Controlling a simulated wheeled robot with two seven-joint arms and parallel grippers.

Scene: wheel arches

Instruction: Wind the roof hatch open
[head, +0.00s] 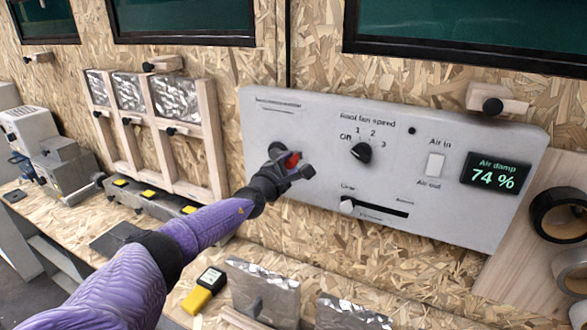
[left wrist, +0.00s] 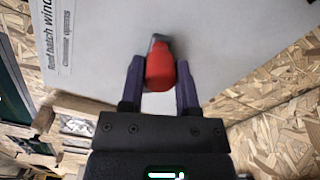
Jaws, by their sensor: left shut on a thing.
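A grey control panel (head: 330,190) stands against the chipboard wall. On its left part is a winding handle with a red knob (head: 292,160). The knob also shows in the left wrist view (left wrist: 160,72), with a dark grey piece just beyond it. My left gripper (head: 290,168) is shut on the red knob, one finger on each side. In the left wrist view (left wrist: 160,85) a label by the handle reads "Roof hatch wind". The roof hatch is not in view. My right gripper is not in view.
The panel also has a fan dial (head: 361,152), a rocker switch (head: 435,165), a slider (head: 347,205) and an "Air damp 74 %" display (head: 494,175). Below lie a yellow-black block (head: 203,291) and foil-faced boards (head: 262,288). Tape rolls (head: 560,214) are at right.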

